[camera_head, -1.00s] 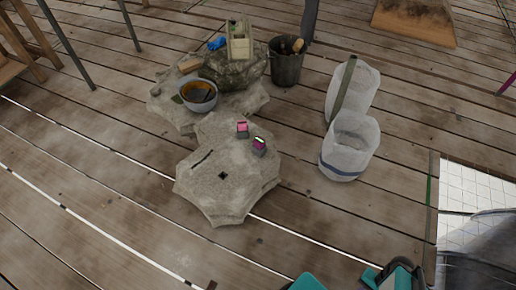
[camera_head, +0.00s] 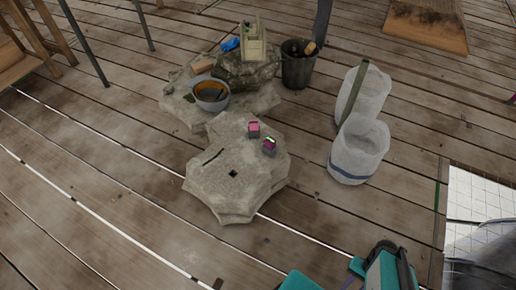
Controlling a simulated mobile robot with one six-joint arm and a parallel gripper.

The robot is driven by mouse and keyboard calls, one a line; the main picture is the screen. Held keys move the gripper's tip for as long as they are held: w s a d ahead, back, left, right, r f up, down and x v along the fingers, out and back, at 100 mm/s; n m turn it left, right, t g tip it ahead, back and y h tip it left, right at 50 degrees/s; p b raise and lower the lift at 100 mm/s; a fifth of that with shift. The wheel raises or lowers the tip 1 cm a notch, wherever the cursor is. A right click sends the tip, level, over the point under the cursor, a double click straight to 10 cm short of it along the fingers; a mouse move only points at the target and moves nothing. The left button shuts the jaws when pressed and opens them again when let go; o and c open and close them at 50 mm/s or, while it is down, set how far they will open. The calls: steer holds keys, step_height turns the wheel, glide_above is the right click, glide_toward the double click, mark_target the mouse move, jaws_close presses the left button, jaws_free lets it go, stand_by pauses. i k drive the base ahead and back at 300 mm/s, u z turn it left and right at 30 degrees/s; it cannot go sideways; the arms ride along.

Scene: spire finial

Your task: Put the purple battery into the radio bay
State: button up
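Two small dark blocks stand close together on the near slab. The left block (camera_head: 254,130) has a pink-magenta top. The right block (camera_head: 269,148) has a purple body and a bright green strip on top. I cannot tell for sure which one is the purple battery. No radio bay can be made out with certainty. An upright pale box-like thing (camera_head: 255,45) stands on a rock at the back. My gripper is not recognisable in view. Teal and dark parts of my own body show at the bottom right, well apart from the blocks.
The near stone slab (camera_head: 215,190) has a small square hole and a dark slot. Behind it are a bowl (camera_head: 211,102), a blue item (camera_head: 230,44) and a dark bucket (camera_head: 296,73). White sacks (camera_head: 358,160) stand at right. The plank floor at left is clear.

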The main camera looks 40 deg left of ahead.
mark_target(253, 44)
steer(key=k, duration=0.2)
steer(key=u, duration=2.75)
steer(key=k, duration=0.65)
steer(key=z, duration=0.25)
steer(key=i, duration=1.2)
steer(key=z, duration=0.05)
